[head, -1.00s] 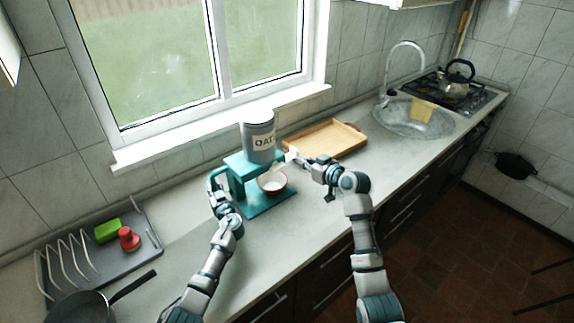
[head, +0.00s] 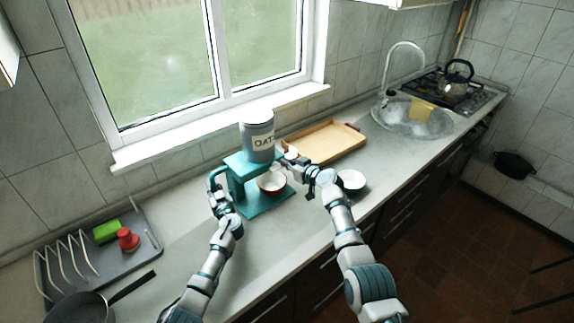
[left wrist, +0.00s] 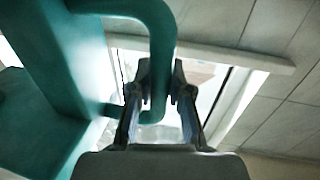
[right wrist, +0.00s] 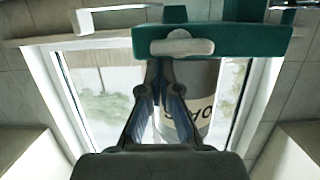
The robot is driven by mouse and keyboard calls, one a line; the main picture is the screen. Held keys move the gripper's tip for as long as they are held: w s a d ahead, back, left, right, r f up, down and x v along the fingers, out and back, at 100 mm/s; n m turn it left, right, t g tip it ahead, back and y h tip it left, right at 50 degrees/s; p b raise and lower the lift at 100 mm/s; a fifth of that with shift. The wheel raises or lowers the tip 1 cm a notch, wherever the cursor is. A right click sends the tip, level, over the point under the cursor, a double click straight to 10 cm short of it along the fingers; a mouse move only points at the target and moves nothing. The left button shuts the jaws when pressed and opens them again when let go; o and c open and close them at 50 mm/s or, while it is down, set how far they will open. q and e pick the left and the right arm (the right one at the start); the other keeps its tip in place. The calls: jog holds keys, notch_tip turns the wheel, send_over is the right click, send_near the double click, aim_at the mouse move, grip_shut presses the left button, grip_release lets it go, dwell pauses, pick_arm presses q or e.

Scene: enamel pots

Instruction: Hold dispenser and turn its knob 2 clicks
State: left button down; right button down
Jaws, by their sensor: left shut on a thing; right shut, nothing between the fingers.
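The dispenser has a grey jar marked OATS (head: 258,140) on a teal stand (head: 238,163). My left gripper (head: 214,183) is shut on the stand's curved teal handle (left wrist: 163,35), which passes between its fingers in the left wrist view. The pale knob (right wrist: 182,44) lies about level across the teal front in the right wrist view; it shows small in the head view (head: 291,152). My right gripper (right wrist: 163,75) is shut and empty, its tips close to the knob; contact cannot be told. A red-rimmed bowl (head: 271,184) stands under the dispenser.
A wooden tray (head: 325,143) lies behind my right arm. Another bowl (head: 351,182) stands right of that arm. A grey dish rack (head: 80,262) with a green sponge (head: 107,230) and a pan (head: 85,306) are at the left. The sink is at the back right.

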jog(key=shift+f, duration=0.15)
jog(key=shift+w+d+f, duration=0.2)
jog(key=shift+d+f, duration=0.05)
dwell(0.4)
jog(key=shift+d, duration=0.15)
jog(key=f+v, duration=0.3)
jog(key=v, duration=1.3)
jog(key=shift+s+d, duration=0.25)
jog(key=shift+s, duration=0.2)
jog(key=shift+a+r, duration=0.1)
